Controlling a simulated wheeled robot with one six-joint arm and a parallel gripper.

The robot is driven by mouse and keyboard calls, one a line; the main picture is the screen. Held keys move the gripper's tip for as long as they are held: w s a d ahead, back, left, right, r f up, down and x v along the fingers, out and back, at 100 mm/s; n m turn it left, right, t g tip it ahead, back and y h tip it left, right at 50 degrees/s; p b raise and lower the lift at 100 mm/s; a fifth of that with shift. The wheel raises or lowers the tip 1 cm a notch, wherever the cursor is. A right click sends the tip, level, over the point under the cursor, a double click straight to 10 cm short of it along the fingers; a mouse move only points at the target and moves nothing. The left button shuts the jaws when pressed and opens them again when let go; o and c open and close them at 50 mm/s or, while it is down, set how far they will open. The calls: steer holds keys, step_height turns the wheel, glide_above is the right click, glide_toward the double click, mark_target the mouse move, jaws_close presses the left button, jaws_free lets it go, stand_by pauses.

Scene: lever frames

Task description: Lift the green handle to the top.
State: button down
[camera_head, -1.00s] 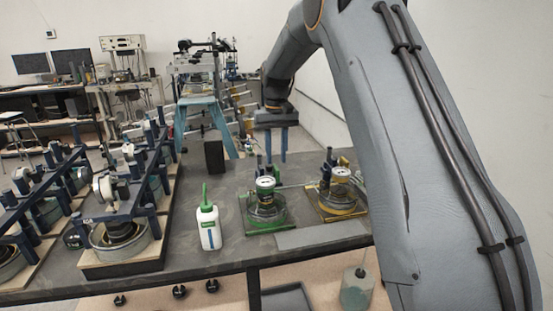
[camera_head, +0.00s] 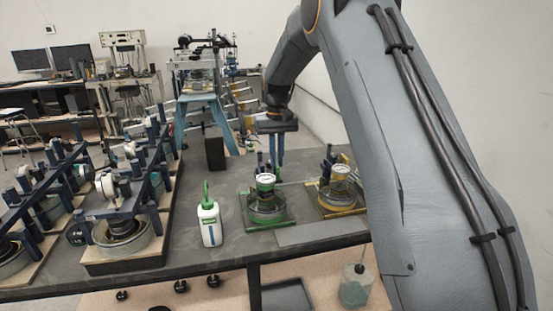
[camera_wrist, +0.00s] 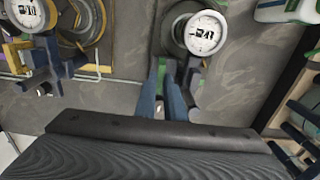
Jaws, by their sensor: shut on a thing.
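The green-based gauge unit (camera_head: 266,222) stands on the bench, with a white round dial on top; this dial (camera_wrist: 204,34) also shows in the wrist view. My gripper (camera_head: 276,163) points down just behind the unit. In the wrist view my gripper's blue fingers (camera_wrist: 168,68) are close together below and left of the dial. They are shut on the green handle, which is mostly hidden between and behind them. Small green parts show beside the fingers.
A yellow-based gauge unit (camera_head: 342,208) stands close on the right. A white bottle with a green spout (camera_head: 209,223) and a black block (camera_head: 215,154) are to the left. Blue lever frames (camera_head: 122,210) crowd the bench's left side. A grey plate lies in front.

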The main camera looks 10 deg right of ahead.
step_height(320, 180, up, 5)
steer(key=shift+w+r+p, duration=0.1)
steer(key=shift+r+p, duration=0.05)
steer(key=shift+p, duration=0.45)
steer(key=c, duration=2)
jaws_free()
steer(key=shift+o, duration=0.8)
step_height(320, 180, up, 8)
steer(key=b, duration=0.2)
steer(key=shift+f+b, duration=0.2)
steer(key=shift+b, duration=0.2)
